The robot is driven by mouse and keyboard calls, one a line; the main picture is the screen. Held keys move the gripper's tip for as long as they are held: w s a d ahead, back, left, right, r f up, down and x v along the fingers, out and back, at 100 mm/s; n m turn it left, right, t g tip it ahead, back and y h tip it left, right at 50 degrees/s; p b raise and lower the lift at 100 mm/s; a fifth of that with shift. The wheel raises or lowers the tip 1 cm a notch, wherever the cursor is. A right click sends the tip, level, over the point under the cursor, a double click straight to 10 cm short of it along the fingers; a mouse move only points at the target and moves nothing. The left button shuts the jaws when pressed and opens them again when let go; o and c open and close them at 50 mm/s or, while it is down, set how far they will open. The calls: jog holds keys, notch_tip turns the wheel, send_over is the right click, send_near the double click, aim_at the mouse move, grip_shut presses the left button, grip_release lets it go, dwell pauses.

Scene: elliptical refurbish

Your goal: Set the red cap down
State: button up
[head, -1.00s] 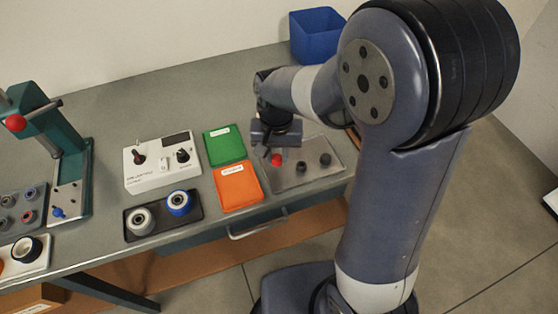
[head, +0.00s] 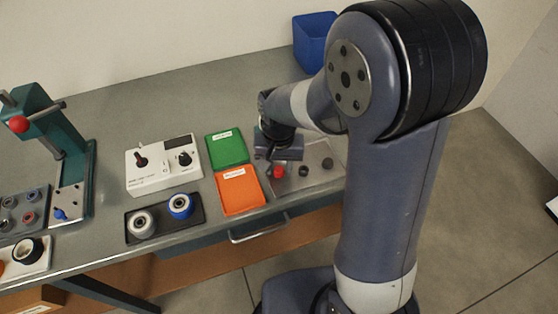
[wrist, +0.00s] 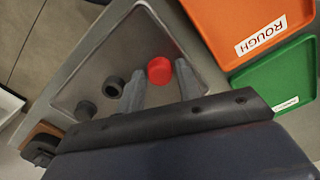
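The red cap (head: 279,172) is on the grey metal tray (head: 316,153), near its left front part. In the wrist view the red cap (wrist: 160,70) lies between the ends of my two grey fingers. My gripper (wrist: 160,76) is open, with a narrow gap showing on each side of the cap. In the head view my gripper (head: 273,162) points down over the tray, just behind the cap. Whether the cap's underside fully touches the tray is hard to tell.
Two dark caps (head: 303,171) (head: 327,163) stand right of the red cap. The orange ROUGH tray (head: 240,191) and green tray (head: 227,149) are close on the left. A blue bin (head: 313,40) stands at the back. The tray's front middle is clear.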

aim_at(279, 169)
notch_tip(279, 169, up, 12)
jog(key=shift+r, duration=0.15)
dwell(0.3)
